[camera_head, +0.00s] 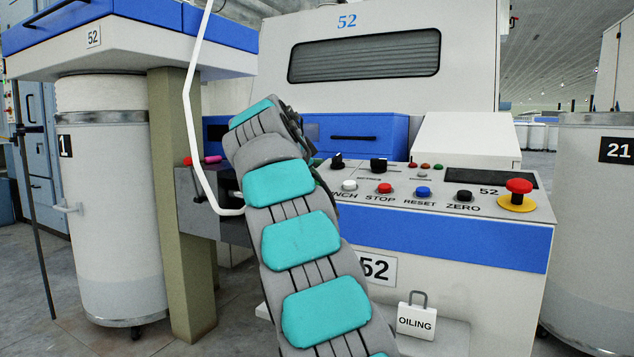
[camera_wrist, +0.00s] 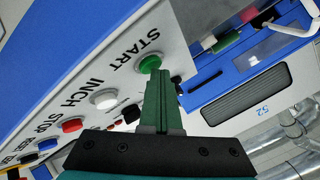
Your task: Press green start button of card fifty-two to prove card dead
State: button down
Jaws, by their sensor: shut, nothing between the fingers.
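Card 52 (camera_head: 440,240) fills the middle of the head view, with "52" on its hood and front. In the wrist view the green start button (camera_wrist: 150,64) sits beside the word START on the card's white panel. My gripper (camera_wrist: 159,80) is shut and empty, its green fingertips right at the button's near edge in the picture. I cannot tell whether they touch it or whether it is pressed in. In the head view my arm hides the start button and my gripper.
The white inch button (camera_head: 349,186), red stop button (camera_head: 384,188), blue reset button (camera_head: 423,192) and black zero button (camera_head: 464,196) line the panel. A red mushroom button on yellow (camera_head: 518,188) is at right. A white lock marked OILING (camera_head: 416,321) hangs below. Cans (camera_head: 108,220) flank the card.

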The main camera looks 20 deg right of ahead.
jog(key=shift+r, duration=0.1)
jog(key=shift+s+a+r+p, duration=0.1)
jog(key=shift+a+r+p, duration=0.1)
jog(key=shift+r+p, duration=0.5)
jog(key=r+p, duration=0.2)
jog(key=r, duration=0.1)
jog(key=a+r+p, duration=0.1)
jog(key=r, duration=0.1)
jog(key=shift+s, duration=0.4)
dwell(0.8)
